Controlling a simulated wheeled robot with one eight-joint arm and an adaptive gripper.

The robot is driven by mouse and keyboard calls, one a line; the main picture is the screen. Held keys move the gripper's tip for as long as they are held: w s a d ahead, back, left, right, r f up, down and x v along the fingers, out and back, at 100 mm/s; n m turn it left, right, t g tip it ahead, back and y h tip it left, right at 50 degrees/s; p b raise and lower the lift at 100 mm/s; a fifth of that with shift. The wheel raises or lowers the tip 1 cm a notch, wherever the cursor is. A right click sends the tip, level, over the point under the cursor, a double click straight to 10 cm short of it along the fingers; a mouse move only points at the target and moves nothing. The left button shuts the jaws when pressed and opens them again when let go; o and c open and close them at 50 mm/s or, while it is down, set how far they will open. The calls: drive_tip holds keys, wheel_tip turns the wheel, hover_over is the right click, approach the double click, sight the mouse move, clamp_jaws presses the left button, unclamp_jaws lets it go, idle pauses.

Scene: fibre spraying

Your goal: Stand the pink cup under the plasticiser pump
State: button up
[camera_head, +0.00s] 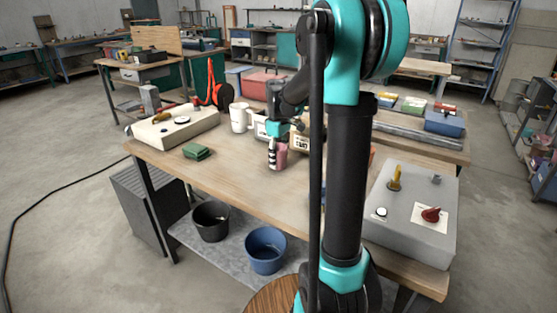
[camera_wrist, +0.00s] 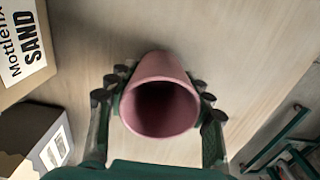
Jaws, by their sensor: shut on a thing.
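The pink cup (camera_head: 281,159) is at my gripper (camera_head: 277,146), over the wooden table, partly hidden behind a finger. In the wrist view the cup (camera_wrist: 158,67) sits between the two dark fingers of my gripper (camera_wrist: 160,98), its open mouth facing the camera and dark inside. The finger pads press on both sides of its wall. I cannot tell whether its base touches the table. I cannot make out the plasticiser pump for certain; my arm hides part of the table.
A box marked SAND (camera_wrist: 24,52) and another box (camera_wrist: 38,140) stand left of the cup in the wrist view. A white jug (camera_head: 239,117), green pads (camera_head: 197,152), a beige control box (camera_head: 176,127) and a grey control box (camera_head: 411,214) are on the table. The front middle is clear.

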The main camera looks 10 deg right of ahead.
drive_tip(key=shift+f, duration=0.3)
drive_tip(key=shift+f, duration=0.1)
drive_tip(key=o, duration=1.1)
drive_tip(key=shift+c, duration=0.2)
